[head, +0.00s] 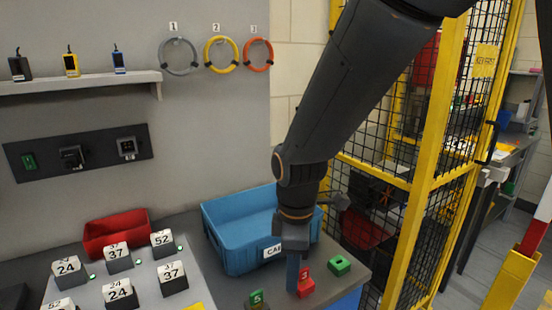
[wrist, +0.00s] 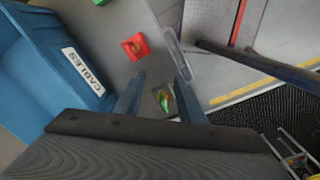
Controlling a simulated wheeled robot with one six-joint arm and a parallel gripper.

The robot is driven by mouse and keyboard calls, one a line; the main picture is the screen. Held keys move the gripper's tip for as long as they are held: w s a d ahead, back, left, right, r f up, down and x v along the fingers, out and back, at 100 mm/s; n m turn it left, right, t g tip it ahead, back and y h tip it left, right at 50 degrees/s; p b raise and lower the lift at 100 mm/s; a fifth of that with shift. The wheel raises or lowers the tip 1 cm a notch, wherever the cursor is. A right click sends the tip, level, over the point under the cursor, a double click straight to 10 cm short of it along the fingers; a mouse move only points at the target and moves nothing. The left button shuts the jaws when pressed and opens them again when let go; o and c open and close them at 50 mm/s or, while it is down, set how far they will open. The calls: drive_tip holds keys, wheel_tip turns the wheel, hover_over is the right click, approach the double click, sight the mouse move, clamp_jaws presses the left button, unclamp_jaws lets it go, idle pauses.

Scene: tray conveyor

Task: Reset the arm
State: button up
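My arm comes down from the top of the head view. My gripper (head: 293,275) hangs over the counter in front of the blue bin, close to a red block (head: 306,288). In the wrist view my gripper (wrist: 158,86) has its two fingers apart, with nothing held between them. A small green item (wrist: 164,101) shows beyond the gap, lower down. The red block also shows in the wrist view (wrist: 135,46), ahead of the left finger. From the head view, the gripper overlaps the bin's label and I cannot tell its exact height.
The blue bin (head: 228,250) labelled CABLES stands behind the gripper. A green block (head: 339,265) and a green numbered piece (head: 257,299) are nearby. A red tray (head: 117,229) and numbered blocks (head: 119,292) lie left. A yellow mesh fence (head: 428,150) stands right of my arm.

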drive_tip(key=s+d+f+m+b, duration=0.1)
drive_tip(key=d+m, duration=0.7)
drive_tip(key=s+d+f+m+t+b, duration=0.1)
drive_tip(key=s+d+f+m, duration=0.1)
drive_tip(key=d+m, duration=0.6)
drive_tip(key=shift+s+f+m, duration=0.3)
drive_tip(key=shift+m, duration=0.2)
